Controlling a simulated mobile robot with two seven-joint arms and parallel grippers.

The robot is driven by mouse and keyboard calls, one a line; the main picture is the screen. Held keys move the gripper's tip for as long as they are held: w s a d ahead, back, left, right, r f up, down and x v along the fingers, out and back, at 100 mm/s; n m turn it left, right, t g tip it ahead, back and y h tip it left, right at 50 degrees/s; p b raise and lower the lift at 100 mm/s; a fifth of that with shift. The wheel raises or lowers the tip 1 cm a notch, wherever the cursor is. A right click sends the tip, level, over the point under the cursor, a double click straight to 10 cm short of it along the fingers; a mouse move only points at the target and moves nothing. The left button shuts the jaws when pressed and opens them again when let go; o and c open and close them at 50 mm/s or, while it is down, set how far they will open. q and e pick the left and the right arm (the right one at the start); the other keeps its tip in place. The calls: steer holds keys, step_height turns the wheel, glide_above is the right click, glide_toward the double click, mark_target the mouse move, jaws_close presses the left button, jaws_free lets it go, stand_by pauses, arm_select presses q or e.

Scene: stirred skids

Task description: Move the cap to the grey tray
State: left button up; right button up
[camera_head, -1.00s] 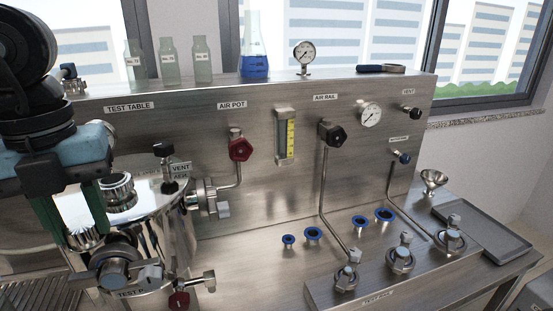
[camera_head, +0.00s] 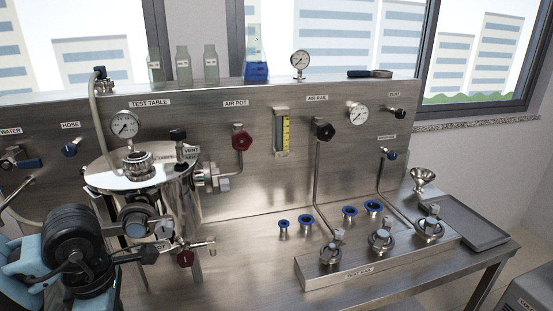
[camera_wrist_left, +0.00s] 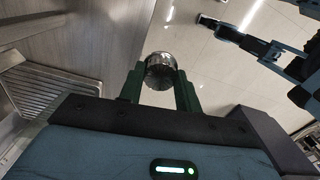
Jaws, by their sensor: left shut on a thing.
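The cap (camera_wrist_left: 161,70) is a small round silver piece with a ribbed side. In the left wrist view my left gripper (camera_wrist_left: 160,88) is shut on it, its green fingers at either side. In the head view my left arm is at the lower left, in front of the bench; its fingers and the cap are hidden there. The grey tray (camera_head: 478,238) lies flat at the right end of the bench, its visible floor bare. What looks like my right arm's dark gripper (camera_wrist_left: 222,28) shows at the upper right of the wrist view, above the floor; its opening is unclear.
A steel pot (camera_head: 178,205) with gauge and valves stands right of my left arm. A test rail (camera_head: 365,262) with several clamped fittings lies before the tray. Blue rings (camera_head: 305,220) lie behind it. A funnel (camera_head: 423,178) stands beside the tray. The bench between pot and rail is clear.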

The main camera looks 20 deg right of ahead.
arm_select(q)
steer(key=s+a+f+m, duration=0.3)
steer(key=s+f+m, duration=0.1)
steer(key=f+m, duration=0.5)
steer(key=s+a+f+m, duration=0.3)
steer(key=s+f+m, duration=0.1)
steer(key=f+m, duration=0.6)
steer(key=shift+s, duration=0.35)
